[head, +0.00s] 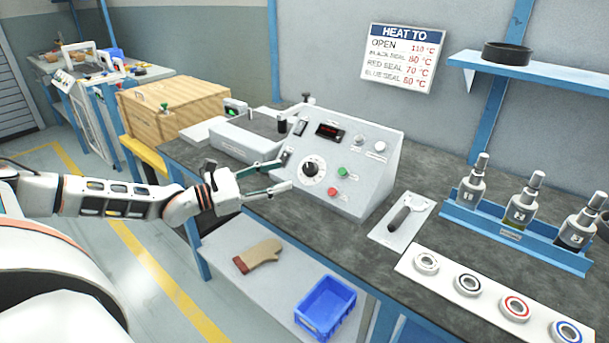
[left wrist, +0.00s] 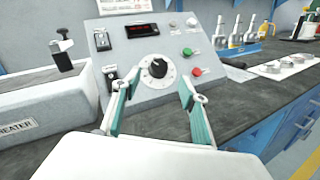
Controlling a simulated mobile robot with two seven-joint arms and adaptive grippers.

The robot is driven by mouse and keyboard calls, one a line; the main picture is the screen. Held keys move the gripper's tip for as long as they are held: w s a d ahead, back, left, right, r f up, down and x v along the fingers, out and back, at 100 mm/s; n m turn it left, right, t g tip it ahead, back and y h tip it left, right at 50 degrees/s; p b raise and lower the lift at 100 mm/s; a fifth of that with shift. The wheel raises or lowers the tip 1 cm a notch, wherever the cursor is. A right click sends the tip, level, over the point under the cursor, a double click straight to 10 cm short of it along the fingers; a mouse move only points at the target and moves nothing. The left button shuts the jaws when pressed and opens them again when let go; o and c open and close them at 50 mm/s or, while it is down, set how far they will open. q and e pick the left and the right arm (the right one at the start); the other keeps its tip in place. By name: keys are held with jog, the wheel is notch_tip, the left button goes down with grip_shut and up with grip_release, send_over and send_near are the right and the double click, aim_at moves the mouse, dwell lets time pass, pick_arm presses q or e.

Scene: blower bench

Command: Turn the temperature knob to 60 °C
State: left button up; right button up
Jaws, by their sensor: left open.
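The temperature knob (head: 310,169) is a black knob on a white round dial, on the sloped front of a grey control box (head: 375,143). It also shows in the left wrist view (left wrist: 157,68), between and beyond my fingers. I cannot read the dial's numbers or the exact pointer setting. My left gripper (head: 286,174) is open and empty in front of the panel, its fingers apart on either side of the knob's line of view. In the left wrist view the gripper (left wrist: 160,98) appears short of the knob, not touching it. My right gripper is not in view.
A red-lit display (head: 328,130), green button (head: 342,171) and red button (head: 332,191) sit near the knob. A grey heater unit (head: 250,138) stands left. A wall sign (head: 402,58) lists temperatures. Bearings on a white strip (head: 450,285) and a blue rack (head: 520,240) lie right.

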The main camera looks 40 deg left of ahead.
aim_at(306, 168)
pick_arm(q)
jog(key=shift+f+x, duration=0.2)
jog(key=shift+x, duration=3.55)
jog(key=shift+a, duration=0.15)
jog(key=c, duration=1.1)
